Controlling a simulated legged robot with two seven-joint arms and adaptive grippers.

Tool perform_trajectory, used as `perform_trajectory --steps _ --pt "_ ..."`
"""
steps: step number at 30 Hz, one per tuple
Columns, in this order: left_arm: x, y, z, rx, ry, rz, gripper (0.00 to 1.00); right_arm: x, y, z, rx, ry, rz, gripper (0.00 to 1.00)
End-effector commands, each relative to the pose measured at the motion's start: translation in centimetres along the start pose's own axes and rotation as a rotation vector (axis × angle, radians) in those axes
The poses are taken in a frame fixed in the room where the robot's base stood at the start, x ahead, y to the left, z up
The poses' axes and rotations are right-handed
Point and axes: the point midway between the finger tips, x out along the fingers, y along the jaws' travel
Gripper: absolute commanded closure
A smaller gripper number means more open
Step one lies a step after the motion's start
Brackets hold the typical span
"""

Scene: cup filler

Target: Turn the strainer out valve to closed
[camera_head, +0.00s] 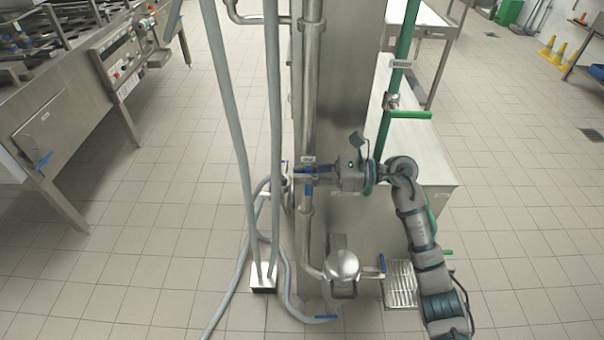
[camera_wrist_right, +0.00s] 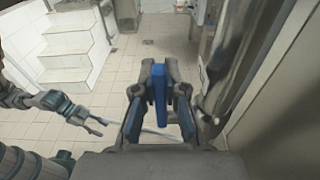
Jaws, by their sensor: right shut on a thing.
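My right gripper (camera_head: 306,173) reaches in from the right across the steel column to the vertical steel pipe (camera_head: 312,110). In the right wrist view its fingers (camera_wrist_right: 160,98) are closed around a blue valve handle (camera_wrist_right: 159,84), which stands upright between them. A small white label (camera_head: 308,160) is just above the gripper; I cannot read it. The valve body is mostly hidden behind the gripper. My left gripper (camera_wrist_right: 98,124) shows at the left of the right wrist view, fingers apart and empty, away from the valve; it is not in the head view.
A steel strainer-like vessel (camera_head: 342,265) with a blue handle (camera_head: 381,264) sits below, beside a floor grate (camera_head: 400,284). A green pipe (camera_head: 401,60) stands at right. White steps (camera_wrist_right: 66,48) are behind. Tiled floor is open at left.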

Motion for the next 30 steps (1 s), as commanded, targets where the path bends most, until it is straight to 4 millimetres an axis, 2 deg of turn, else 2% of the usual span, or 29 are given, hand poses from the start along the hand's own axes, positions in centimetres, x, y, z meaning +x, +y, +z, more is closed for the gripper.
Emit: perform_trajectory --steps 20,21,24,30 --pt "-0.03 0.14 -0.07 -0.001 0.002 0.002 0.59 -0.02 -0.23 0.29 -0.001 -0.005 -0.009 1.00" --pt "-0.03 0.15 -0.07 -0.001 0.002 0.002 0.59 -0.01 -0.23 0.29 -0.001 -0.005 -0.009 0.82" --pt "-0.04 0.15 -0.08 -0.001 0.002 0.002 0.59 0.09 -0.18 0.23 -0.001 -0.003 -0.007 0.62" --pt "-0.07 0.17 -0.11 -0.001 0.003 0.003 0.59 0.40 -0.04 0.18 -0.001 0.000 -0.003 0.62"
